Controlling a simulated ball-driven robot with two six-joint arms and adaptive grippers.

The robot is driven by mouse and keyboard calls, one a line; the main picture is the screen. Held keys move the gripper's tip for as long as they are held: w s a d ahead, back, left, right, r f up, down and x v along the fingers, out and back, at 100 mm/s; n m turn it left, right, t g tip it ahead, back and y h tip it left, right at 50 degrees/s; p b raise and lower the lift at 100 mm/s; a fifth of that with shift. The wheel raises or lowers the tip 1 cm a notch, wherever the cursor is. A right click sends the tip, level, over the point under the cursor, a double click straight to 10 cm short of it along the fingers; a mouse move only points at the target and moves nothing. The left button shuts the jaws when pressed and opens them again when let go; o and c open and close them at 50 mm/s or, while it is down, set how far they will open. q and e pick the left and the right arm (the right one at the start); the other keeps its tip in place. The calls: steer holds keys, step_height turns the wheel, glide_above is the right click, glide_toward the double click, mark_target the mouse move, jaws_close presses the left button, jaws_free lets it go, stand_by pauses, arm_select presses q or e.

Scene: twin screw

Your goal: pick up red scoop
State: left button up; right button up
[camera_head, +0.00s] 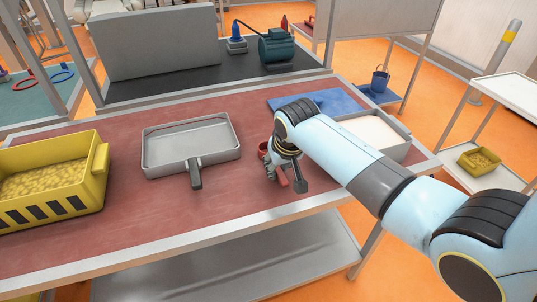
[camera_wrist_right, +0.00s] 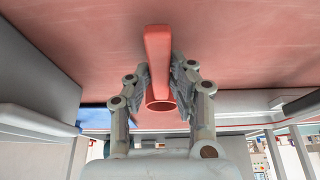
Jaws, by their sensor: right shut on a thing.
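The red scoop (camera_head: 283,178) is at the right part of the red-topped table in the head view, partly hidden by my right gripper (camera_head: 284,170). In the right wrist view the red scoop (camera_wrist_right: 157,50) shows as a long red piece with a round, hollow end towards the camera. The fingers of my right gripper (camera_wrist_right: 161,76) are shut on it, one on each side. I cannot tell whether the scoop touches the table. My left gripper is not in view.
A grey metal pan with a handle (camera_head: 195,173) stands mid-table. A yellow bin of yellowish pieces (camera_head: 92,194) is at left. A grey tray of white material (camera_head: 396,152) and a blue mat (camera_head: 300,98) lie at right, partly behind my arm. Table between pan and gripper is clear.

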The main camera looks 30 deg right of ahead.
jaws_close()
steer(key=shift+r, duration=0.1)
